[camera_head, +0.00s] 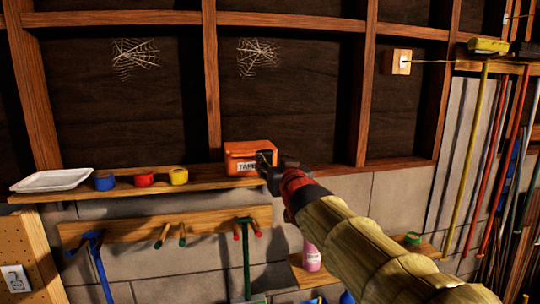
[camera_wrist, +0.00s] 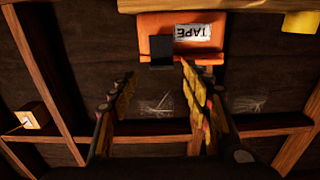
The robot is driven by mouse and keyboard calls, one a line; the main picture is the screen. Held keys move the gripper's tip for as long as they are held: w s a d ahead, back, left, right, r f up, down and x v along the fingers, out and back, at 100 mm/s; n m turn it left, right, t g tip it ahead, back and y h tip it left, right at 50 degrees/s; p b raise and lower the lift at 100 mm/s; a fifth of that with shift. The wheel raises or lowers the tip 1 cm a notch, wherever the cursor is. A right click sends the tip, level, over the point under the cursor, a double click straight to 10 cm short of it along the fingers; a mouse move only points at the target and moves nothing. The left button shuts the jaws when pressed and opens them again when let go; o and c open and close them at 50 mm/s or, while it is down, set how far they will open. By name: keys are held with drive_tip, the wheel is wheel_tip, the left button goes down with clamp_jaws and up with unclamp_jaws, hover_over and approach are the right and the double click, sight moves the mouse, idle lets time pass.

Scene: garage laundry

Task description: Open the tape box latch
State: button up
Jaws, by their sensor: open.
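The orange tape box (camera_head: 240,149) stands at the right end of the wall shelf, with a white TAPE label on its front. In the wrist view the tape box (camera_wrist: 208,18) appears upside down. Its dark latch (camera_wrist: 161,50) is a small black plate on the front, beside the label. My gripper (camera_wrist: 157,70) is open and empty, its two fingers spread either side of the latch's line, with the latch just past the tips. In the head view my gripper (camera_head: 268,168) is at the box's right front and hides part of it. I cannot tell whether a finger touches the box.
The wooden shelf (camera_head: 215,184) also holds blue (camera_head: 105,182), red (camera_head: 144,179) and yellow (camera_head: 178,176) tape rolls and a white tray (camera_head: 52,180). Below is a peg rail (camera_head: 140,226) with hanging tools. A pink bottle (camera_head: 311,257) stands on a lower shelf.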

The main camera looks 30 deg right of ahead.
sight(268, 153)
drive_tip(key=x, duration=0.3)
drive_tip(key=shift+w+a+r+p, duration=0.15)
drive_tip(key=shift+w+a+p, duration=0.1)
drive_tip(key=shift+p, duration=0.1)
drive_tip(key=shift+w+d, duration=0.35)
drive_tip(key=shift+w, duration=0.2)
drive_tip(key=shift+a, duration=0.1)
drive_tip(key=shift+s, duration=0.1)
drive_tip(key=c, duration=0.3)
drive_tip(key=c, duration=0.8)
